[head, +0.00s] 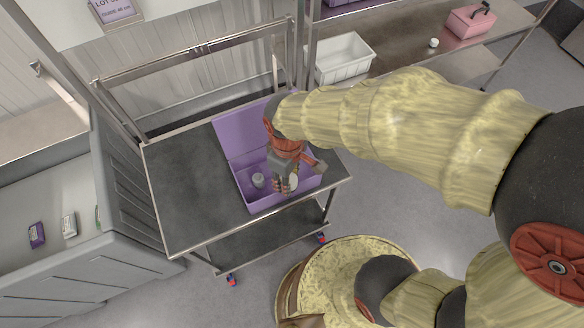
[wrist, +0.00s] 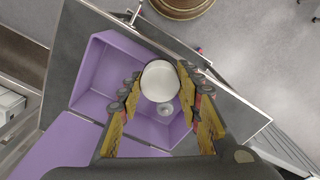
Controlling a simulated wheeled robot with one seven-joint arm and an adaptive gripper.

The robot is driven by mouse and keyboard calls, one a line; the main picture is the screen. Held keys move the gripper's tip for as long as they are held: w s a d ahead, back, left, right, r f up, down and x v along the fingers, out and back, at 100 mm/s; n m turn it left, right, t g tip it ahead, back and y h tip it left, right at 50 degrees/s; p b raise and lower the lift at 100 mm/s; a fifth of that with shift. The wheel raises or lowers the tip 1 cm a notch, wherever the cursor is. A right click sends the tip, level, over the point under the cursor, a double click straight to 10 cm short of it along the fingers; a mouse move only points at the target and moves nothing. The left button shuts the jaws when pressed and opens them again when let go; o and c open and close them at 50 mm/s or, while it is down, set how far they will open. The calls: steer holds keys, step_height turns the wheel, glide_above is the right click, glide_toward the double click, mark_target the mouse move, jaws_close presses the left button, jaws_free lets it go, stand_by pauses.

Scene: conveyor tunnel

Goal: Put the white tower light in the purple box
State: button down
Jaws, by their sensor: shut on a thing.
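The purple box (head: 262,203) stands open on a dark-topped metal cart, its lid leaning back; it also fills much of the wrist view (wrist: 92,82). My gripper (head: 287,187) points down over the right part of the box. It is shut on a white round-ended thing, seemingly the white tower light (head: 293,182); in the wrist view its pale round end (wrist: 160,81) sits between the fingers. Its lower part is hidden, so I cannot tell whether it touches the box floor. A smaller pale cylinder (head: 258,180) is inside the box, left of my gripper.
The cart top (head: 185,190) is clear left of the box. A grey bin (head: 60,265) with a few small packs stands at left. A shelf behind holds a white crate (head: 344,58), a pink case (head: 470,22) and a small white object (head: 434,42).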

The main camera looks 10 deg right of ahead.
steer(key=w+f, duration=0.2)
steer(key=w+d+f+b, duration=0.1)
steer(key=w+f, duration=0.1)
steer(key=w, duration=0.1)
steer(key=w+d+f, duration=0.1)
steer(key=w+f, duration=0.1)
steer(key=w, duration=0.1)
steer(key=shift+w+f+b, duration=0.15)
steer(key=shift+f+b, duration=0.15)
steer(key=shift+f, duration=0.05)
steer(key=shift+w+d+f, duration=0.1)
steer(key=shift+w+f, duration=0.35)
steer(key=shift+f, duration=0.15)
steer(key=shift+w+f+b, duration=0.15)
steer(key=shift+f+b, duration=0.25)
steer(key=shift+f, duration=1.2)
steer(key=shift+f, duration=0.1)
steer(key=c, duration=1.3)
jaws_free()
steer(key=shift+o, duration=0.3)
